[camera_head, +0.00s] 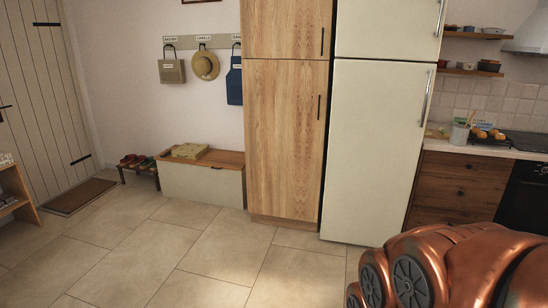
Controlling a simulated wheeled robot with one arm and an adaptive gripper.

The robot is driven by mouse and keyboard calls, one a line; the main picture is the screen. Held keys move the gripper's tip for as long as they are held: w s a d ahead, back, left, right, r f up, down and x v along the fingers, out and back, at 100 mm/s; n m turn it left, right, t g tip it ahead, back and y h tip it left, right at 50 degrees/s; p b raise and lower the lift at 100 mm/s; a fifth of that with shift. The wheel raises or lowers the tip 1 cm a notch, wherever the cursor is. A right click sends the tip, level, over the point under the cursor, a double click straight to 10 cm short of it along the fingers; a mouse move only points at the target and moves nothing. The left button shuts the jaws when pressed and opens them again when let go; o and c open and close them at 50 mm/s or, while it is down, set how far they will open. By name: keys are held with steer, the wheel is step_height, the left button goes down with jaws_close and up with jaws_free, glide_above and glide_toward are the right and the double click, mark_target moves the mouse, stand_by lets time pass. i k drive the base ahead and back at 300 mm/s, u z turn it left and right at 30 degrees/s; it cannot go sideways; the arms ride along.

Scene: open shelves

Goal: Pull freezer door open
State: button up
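A tall cream fridge-freezer stands right of centre in the head view, beside a wooden cabinet. Its upper door (388,28) and lower door (376,150) both look shut. I cannot tell which of the two is the freezer door. Each has a vertical metal handle near its right edge: the upper handle (440,18) and the lower handle (426,97). Copper-coloured links of my arm fill the lower right corner, in front of the counter. My gripper is not in view, and nothing touches the handles.
A tall wooden cabinet (284,140) stands left of the fridge-freezer. A counter (480,147) with wooden drawers (458,188) is on its right. A low storage bench (205,180) and shoe rack (140,172) line the wall. The tiled floor (210,255) ahead is clear.

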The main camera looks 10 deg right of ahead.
mark_target(389, 30)
steer(key=z, duration=0.3)
steer(key=i, duration=1.75)
steer(key=z, duration=0.65)
steer(key=i, duration=1.6)
steer(key=z, duration=0.3)
